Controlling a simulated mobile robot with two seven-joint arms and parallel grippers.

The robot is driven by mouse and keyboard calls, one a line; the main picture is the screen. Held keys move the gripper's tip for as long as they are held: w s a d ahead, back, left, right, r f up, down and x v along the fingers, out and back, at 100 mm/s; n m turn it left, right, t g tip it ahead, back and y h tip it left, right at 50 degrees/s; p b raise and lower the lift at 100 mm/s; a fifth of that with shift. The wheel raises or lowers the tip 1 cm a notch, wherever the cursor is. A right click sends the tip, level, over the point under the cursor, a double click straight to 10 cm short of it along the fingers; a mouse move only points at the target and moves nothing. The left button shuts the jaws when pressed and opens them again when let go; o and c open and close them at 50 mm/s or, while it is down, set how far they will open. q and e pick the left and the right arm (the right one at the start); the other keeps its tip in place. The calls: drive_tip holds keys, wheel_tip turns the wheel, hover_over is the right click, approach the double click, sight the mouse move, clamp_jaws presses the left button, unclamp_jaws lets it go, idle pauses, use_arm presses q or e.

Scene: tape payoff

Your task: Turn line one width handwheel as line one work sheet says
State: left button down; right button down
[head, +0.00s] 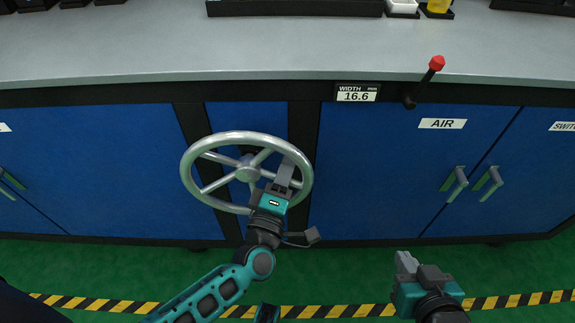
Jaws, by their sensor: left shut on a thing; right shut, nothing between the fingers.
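The silver handwheel (247,171) with several spokes is on the front of the blue cabinet. A small width display (356,92) to the upper right of the wheel reads 16.6. My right gripper (408,264) is shut and empty, low in front of the cabinet and apart from it. No work sheet can be made out.
A lever with a red knob (437,63) stands by the AIR label (442,123). Door handles (454,184) stick out at the right. The grey worktop (280,50) has dark trays at its back. Striped floor tape (90,303) runs in front.

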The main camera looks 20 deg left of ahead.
use_arm(q)
drive_tip(key=shift+r+n+t+y+b, duration=0.35)
drive_tip(key=shift+r+n, duration=0.35)
drive_tip(key=shift+n, duration=0.6)
drive_tip(key=c, duration=1.1)
unclamp_jaws()
